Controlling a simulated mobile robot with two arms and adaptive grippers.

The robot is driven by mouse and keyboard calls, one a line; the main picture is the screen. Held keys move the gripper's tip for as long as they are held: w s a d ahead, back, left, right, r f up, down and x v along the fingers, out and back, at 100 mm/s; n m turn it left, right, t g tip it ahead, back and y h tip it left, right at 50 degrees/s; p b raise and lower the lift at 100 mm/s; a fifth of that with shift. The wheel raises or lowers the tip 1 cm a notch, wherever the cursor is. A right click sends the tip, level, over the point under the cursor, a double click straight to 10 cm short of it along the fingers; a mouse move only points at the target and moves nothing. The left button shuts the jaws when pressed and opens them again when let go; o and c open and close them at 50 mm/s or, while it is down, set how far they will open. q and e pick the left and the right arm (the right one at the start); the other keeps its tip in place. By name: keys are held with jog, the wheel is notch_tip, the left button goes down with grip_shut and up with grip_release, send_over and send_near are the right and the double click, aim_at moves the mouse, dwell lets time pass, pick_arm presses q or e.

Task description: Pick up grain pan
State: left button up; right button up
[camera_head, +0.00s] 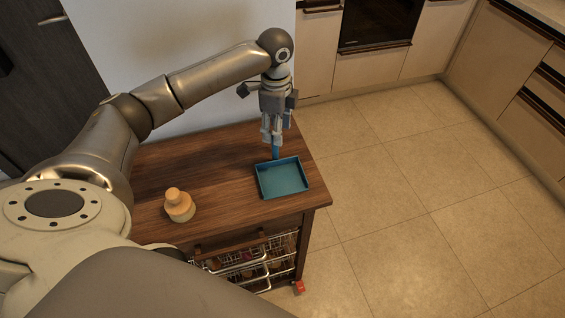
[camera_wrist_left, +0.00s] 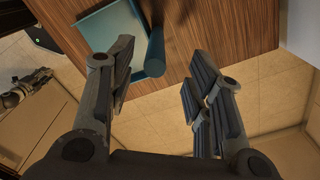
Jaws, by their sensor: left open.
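The grain pan (camera_head: 282,178) is a shallow teal rectangular tray with a short round handle. It lies on the wooden cabinet top (camera_head: 222,207), near its right edge. Its handle points away toward the back, up to my left gripper (camera_head: 271,138), which hangs pointing down over it. In the left wrist view, the pan (camera_wrist_left: 105,30) is at the upper left, and its handle shows between the spread fingers of my left gripper (camera_wrist_left: 160,58). The fingers are open; I cannot tell whether they touch the handle.
A tan rounded jar (camera_head: 179,207) stands on the cabinet top to the left of the pan. An open wire basket drawer (camera_head: 262,262) is below the front edge. A white wall (camera_head: 190,60) stands behind. Tiled floor (camera_head: 410,190) is free at right, with kitchen cabinets beyond.

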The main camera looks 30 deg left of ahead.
pick_arm(q)
jog(key=shift+s+f, duration=0.5)
jog(key=shift+f, duration=0.4)
jog(key=p, duration=0.2)
send_over(280, 163)
jog(key=a, duration=0.2)
jog(key=f, duration=0.4)
jog(key=shift+w+d+f, duration=0.2)
jog(key=shift+w+f, duration=0.05)
jog(key=shift+f, duration=0.3)
grip_shut()
pick_arm(e)
jog(key=shift+s+d+r, duration=0.25)
jog(key=shift+s+r, duration=0.85)
